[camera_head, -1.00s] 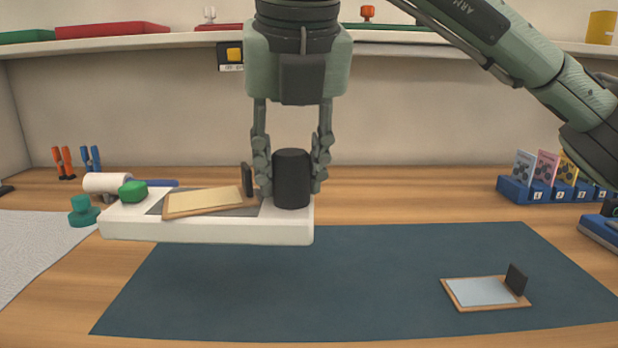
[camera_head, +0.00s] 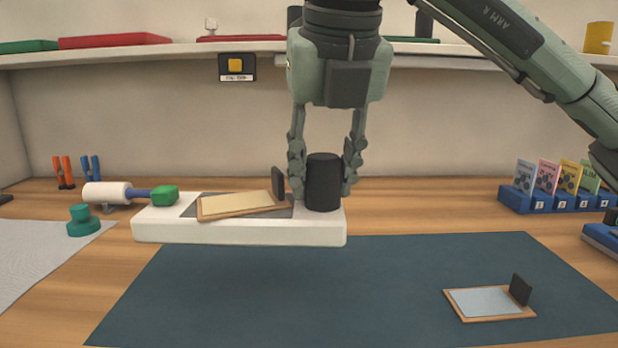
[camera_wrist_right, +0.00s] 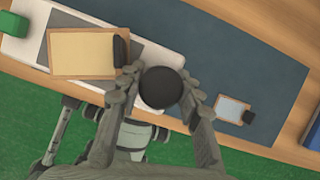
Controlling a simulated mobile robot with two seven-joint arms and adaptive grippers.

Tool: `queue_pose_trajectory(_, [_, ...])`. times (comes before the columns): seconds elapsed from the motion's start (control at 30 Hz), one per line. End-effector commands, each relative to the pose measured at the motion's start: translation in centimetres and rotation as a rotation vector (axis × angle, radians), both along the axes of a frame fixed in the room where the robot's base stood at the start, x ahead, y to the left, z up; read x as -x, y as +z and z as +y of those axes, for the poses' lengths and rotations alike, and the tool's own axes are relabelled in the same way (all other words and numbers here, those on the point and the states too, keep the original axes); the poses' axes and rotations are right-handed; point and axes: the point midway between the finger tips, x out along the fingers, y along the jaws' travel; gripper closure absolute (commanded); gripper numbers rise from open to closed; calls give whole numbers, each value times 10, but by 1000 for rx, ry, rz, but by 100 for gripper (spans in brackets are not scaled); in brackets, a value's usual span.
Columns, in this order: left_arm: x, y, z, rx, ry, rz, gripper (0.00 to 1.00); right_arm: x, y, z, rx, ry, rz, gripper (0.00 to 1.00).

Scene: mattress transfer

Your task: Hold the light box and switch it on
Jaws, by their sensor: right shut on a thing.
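The light box (camera_head: 240,231) is a long white slab held level above the dark mat. A black knob (camera_head: 323,184) rises from its right end, and my right gripper (camera_head: 324,175) is shut around that knob. A green button-like block (camera_head: 165,195) is at the box's left end. A wooden frame with a cream panel (camera_head: 236,205) and a black upright tab lies on top, slightly askew. In the right wrist view the fingers (camera_wrist_right: 160,92) flank the round black knob top (camera_wrist_right: 160,87). My left gripper is not in view.
A white cylinder (camera_head: 106,192) with a blue rod (camera_head: 139,194) points at the green block; contact is unclear. A green knob (camera_head: 83,221) stands nearby. A wooden frame with a pale blue panel (camera_head: 485,301) lies on the dark mat (camera_head: 300,290). A card rack (camera_head: 545,203) stands right.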

Motion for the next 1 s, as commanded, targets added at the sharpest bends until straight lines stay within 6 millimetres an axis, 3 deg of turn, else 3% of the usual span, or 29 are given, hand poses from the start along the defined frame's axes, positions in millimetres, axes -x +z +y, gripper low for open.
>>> queue_pose_trajectory(1.0, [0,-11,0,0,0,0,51,-21,1,-56,-3,-2,-1,100])
